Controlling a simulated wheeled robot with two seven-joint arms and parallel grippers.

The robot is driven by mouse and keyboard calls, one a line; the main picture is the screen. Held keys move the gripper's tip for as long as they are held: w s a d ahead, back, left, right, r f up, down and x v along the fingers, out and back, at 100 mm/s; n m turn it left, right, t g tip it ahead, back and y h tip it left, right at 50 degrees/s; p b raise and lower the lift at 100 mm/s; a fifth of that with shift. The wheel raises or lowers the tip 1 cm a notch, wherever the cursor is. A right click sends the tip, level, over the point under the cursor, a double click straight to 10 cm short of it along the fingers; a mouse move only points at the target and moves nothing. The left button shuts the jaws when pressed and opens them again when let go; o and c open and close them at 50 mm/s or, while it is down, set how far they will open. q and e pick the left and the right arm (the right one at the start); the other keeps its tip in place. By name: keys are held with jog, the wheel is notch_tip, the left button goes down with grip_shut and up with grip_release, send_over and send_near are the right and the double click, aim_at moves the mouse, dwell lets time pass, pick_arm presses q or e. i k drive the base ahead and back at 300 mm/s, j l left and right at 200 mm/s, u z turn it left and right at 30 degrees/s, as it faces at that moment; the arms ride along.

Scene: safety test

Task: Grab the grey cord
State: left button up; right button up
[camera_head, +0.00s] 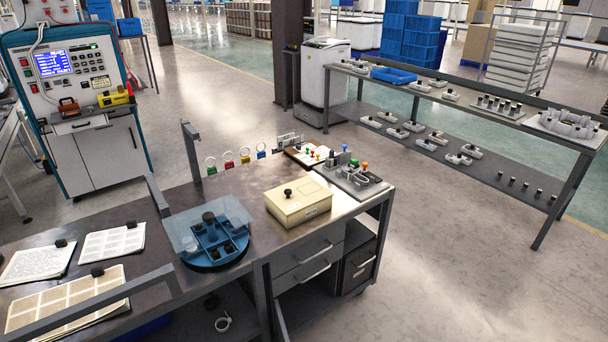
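I cannot pick out a grey cord with certainty. Thin pale cables (36,55) hang on the upper left of the white test cabinet (75,75). Several small grey items (412,126) sit on the lower shelf of the right rack, too small to identify. Neither of my grippers is in view.
The dark workbench (262,180) holds a blue round tray (213,243), a beige box (298,203), a grey fixture plate (355,181) and printed sheets (112,241). The floor (450,260) at right is clear.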

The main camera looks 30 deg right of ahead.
aim_at(355, 176)
jog(key=l+u, duration=0.35)
jog(key=l, duration=0.2)
jog(key=l+u, duration=0.4)
jog(key=l, duration=0.2)
jog(key=l+u, duration=0.35)
jog(key=l, duration=0.2)
